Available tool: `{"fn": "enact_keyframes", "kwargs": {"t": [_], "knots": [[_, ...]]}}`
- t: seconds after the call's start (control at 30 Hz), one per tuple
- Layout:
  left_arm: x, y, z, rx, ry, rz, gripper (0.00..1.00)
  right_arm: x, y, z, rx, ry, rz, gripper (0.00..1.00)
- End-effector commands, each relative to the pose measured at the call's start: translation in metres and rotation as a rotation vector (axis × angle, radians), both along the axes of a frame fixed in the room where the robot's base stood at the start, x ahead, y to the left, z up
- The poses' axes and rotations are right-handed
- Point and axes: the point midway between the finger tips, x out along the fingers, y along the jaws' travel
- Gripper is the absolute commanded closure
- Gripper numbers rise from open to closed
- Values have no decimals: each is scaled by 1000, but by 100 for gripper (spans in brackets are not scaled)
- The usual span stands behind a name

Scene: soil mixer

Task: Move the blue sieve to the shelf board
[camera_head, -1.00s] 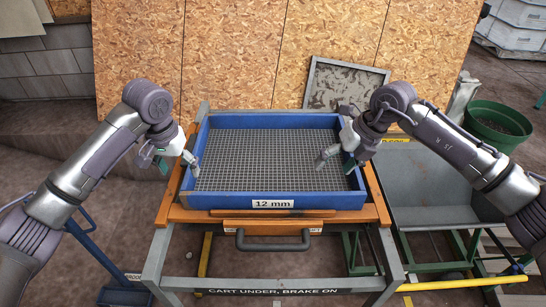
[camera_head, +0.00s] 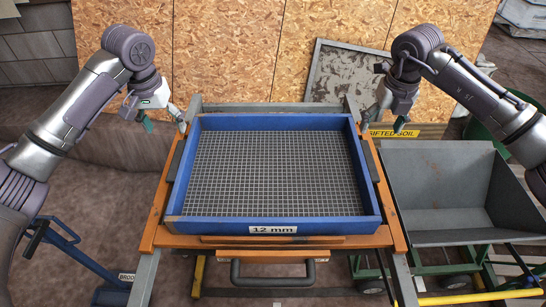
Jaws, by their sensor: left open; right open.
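The blue sieve (camera_head: 273,224), a rectangular frame with a grey mesh and a "12 mm" label, sits on an orange frame (camera_head: 160,230) on a grey stand in the middle of the head view. My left gripper (camera_head: 165,120) is open and empty, outside the sieve near its far left corner. My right gripper (camera_head: 384,122) is open and empty, outside the sieve near its far right corner. No separate shelf board can be clearly made out.
A grey cart (camera_head: 445,200) stands to the right, by a "SIFTED SOIL" sign (camera_head: 394,133). A dirty grey framed screen (camera_head: 340,78) leans against the chipboard wall (camera_head: 230,50) behind. A handle (camera_head: 272,276) sticks out below the sieve. A blue trolley (camera_head: 65,250) stands at left.

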Motion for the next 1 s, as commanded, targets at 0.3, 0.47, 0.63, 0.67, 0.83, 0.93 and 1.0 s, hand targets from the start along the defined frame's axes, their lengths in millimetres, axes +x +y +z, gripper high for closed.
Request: {"fn": "enact_keyframes", "kwargs": {"t": [0.3,0.47,0.63,0.67,0.83,0.93,1.0], "knots": [[0,0,-2,0,1,0,26,0,0,-2,0,1,0,26],[1,0,-17,1,4,1,26,2,0,-16,0,2,0,26],[4,0,-48,1,5,1,26,4,0,-48,0,5,1,26],[5,0,-54,1,4,2,26,5,0,-54,0,4,1,26],[9,1,-87,1,4,1,26,9,0,-87,0,3,0,26],[11,0,-105,0,4,1,26,11,0,-105,0,4,0,26],[13,0,-115,0,2,1,26,12,1,-115,1,3,1,26]]}}
